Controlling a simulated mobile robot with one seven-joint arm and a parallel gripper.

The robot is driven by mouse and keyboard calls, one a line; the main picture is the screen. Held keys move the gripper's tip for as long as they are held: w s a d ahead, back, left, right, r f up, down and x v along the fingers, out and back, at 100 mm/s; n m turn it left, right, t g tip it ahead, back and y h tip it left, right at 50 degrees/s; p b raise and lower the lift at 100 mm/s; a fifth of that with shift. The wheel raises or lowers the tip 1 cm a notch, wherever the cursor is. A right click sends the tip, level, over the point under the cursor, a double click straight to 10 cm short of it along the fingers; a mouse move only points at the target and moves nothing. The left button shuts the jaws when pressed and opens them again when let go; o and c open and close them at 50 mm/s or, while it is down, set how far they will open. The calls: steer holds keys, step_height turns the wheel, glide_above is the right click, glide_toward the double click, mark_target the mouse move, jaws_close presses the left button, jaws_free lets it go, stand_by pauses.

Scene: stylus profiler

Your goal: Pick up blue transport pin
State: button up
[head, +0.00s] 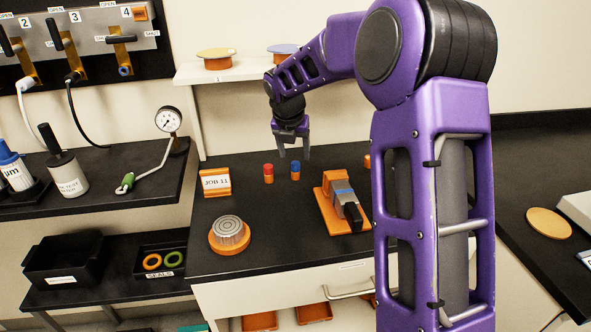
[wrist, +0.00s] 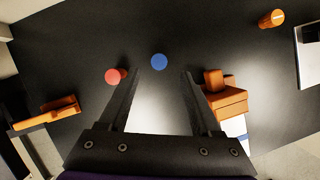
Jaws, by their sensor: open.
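The blue transport pin (head: 295,170) stands upright on the black bench top, just right of a red pin (head: 268,173). In the wrist view the blue pin (wrist: 159,62) shows as a round blue top, a little beyond the fingertips and between their lines. The red pin (wrist: 115,76) lies just outside the left finger's tip. My gripper (head: 293,150) points down above the blue pin with its fingers apart and nothing between them. In the wrist view my gripper (wrist: 161,72) is also open and empty.
An orange fixture with a grey block (head: 340,200) stands right of the pins. A JOB 11 card holder (head: 215,182) is at left, and a ribbed metal disc on an orange base (head: 229,233) is in front. A shelf (head: 225,76) with two round pieces is behind.

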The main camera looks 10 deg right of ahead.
mark_target(295, 164)
steer(key=b+x, duration=0.1)
steer(key=x, duration=0.4)
steer(key=shift+w+a+f, duration=0.1)
steer(key=shift+w+f, duration=0.05)
steer(key=shift+w, duration=0.05)
jaws_close()
